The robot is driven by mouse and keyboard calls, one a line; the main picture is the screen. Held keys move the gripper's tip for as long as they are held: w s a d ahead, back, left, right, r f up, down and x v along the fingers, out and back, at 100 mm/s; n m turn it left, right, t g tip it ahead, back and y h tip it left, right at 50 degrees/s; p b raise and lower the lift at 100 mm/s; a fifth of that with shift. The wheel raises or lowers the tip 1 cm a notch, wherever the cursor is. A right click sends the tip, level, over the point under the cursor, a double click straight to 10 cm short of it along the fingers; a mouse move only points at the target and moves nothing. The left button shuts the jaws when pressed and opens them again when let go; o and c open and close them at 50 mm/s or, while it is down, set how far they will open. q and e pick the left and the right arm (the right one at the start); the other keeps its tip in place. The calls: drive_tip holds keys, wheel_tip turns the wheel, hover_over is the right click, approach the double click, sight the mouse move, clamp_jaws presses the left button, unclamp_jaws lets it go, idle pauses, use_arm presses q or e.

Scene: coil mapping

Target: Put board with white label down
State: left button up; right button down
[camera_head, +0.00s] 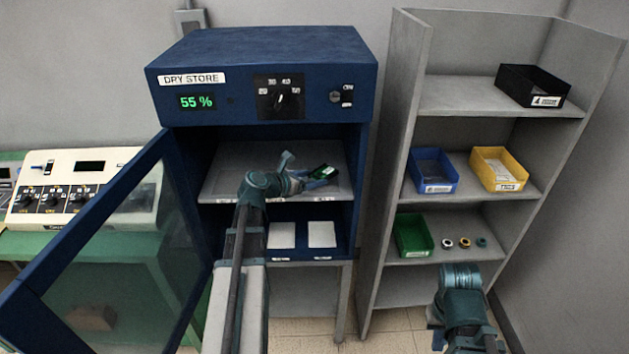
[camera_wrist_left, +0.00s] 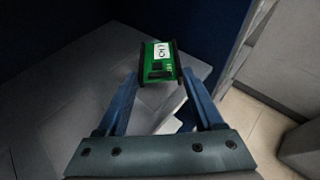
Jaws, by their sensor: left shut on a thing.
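The green board with a white label (camera_wrist_left: 160,52) is between the fingertips of my left gripper (camera_wrist_left: 160,80), which is shut on it. In the head view the small board (camera_head: 324,171) is inside the blue dry store cabinet (camera_head: 265,60), at the right part of its upper shelf (camera_head: 232,185). My left gripper (camera_head: 312,183) reaches in there from the front. I cannot tell whether the board touches the shelf. My right gripper (camera_head: 460,276) is low at the right, in front of the grey shelving and apart from the board; its fingers do not show clearly.
The cabinet's glass door (camera_head: 125,245) stands open to the left. Two white pads (camera_head: 282,235) (camera_head: 321,234) lie on the lower shelf. Grey shelving (camera_head: 400,150) at right holds black, blue, yellow and green bins and several small rings. A control panel (camera_head: 75,185) is at left.

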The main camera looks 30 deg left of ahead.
sight(311, 173)
use_arm(q)
drive_tip(key=w+a, duration=0.2)
drive_tip(key=w, duration=0.1)
drive_tip(key=shift+w+f, duration=0.15)
drive_tip(key=shift+f, duration=0.05)
drive_tip(key=shift+d+f+b, duration=0.15)
drive_tip(key=shift+b, duration=0.2)
wheel_tip(311, 173, down, 3)
drive_tip(key=b, duration=0.3)
drive_tip(key=shift+f, duration=0.2)
drive_tip(key=shift+r, duration=0.15)
drive_tip(key=o, duration=1.5)
